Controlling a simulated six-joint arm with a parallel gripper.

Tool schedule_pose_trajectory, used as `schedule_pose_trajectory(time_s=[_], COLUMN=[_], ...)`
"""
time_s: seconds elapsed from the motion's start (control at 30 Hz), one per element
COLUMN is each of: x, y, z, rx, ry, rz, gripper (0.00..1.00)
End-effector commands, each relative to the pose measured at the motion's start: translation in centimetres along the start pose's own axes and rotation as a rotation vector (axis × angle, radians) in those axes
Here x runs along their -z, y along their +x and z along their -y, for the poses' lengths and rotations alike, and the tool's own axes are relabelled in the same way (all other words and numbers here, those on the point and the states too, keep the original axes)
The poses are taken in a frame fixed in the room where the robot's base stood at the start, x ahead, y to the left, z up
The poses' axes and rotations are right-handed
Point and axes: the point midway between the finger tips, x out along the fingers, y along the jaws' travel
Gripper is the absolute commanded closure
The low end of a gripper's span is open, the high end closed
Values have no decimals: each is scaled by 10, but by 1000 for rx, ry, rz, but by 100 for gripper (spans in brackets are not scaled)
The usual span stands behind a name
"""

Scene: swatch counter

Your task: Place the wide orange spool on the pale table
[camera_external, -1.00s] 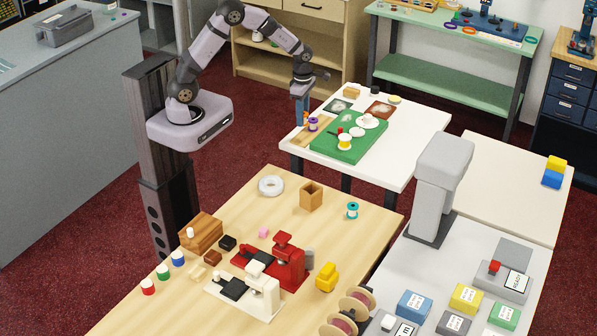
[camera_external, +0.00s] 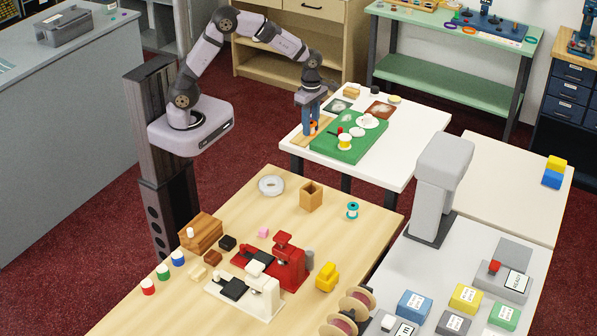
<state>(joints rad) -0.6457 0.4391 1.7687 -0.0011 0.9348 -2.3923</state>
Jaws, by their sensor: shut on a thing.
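The orange spool (camera_external: 314,125) shows as a small orange patch between the blue fingers of my gripper (camera_external: 312,127). My gripper points down and is shut on it, low over the wooden board at the near left of the white table (camera_external: 408,152). The fingers cover much of the spool, so its width and whether it touches the board cannot be told. A purple spool seen earlier beside the gripper is hidden now. A second pale table (camera_external: 505,205) stands at the right, and a pale wood table (camera_external: 235,230) is in front.
Dark and brown squares lie behind. Blue and yellow blocks (camera_external: 554,172) sit on the right table. The white table's right side is clear.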

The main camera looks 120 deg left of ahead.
Motion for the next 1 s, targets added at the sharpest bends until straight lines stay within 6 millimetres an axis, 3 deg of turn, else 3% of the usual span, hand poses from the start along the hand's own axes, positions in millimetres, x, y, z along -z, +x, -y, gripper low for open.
schedule_pose_trajectory(time_s=[0.03,0.2,0.4,0.6,0.8,0.87,1.0], x=[-20,-63,-86,-84,-66,-58,-40], y=[2,3,9,18,28,33,44], z=[20,89,181,256,305,313,310], rx=[-1,-1,1,1,2,2,4], ry=[65,259,485,674,850,909,1015], rz=[2,1,0,-1,-2,-3,-5], gripper=[91,91,91,91,91,91,91])
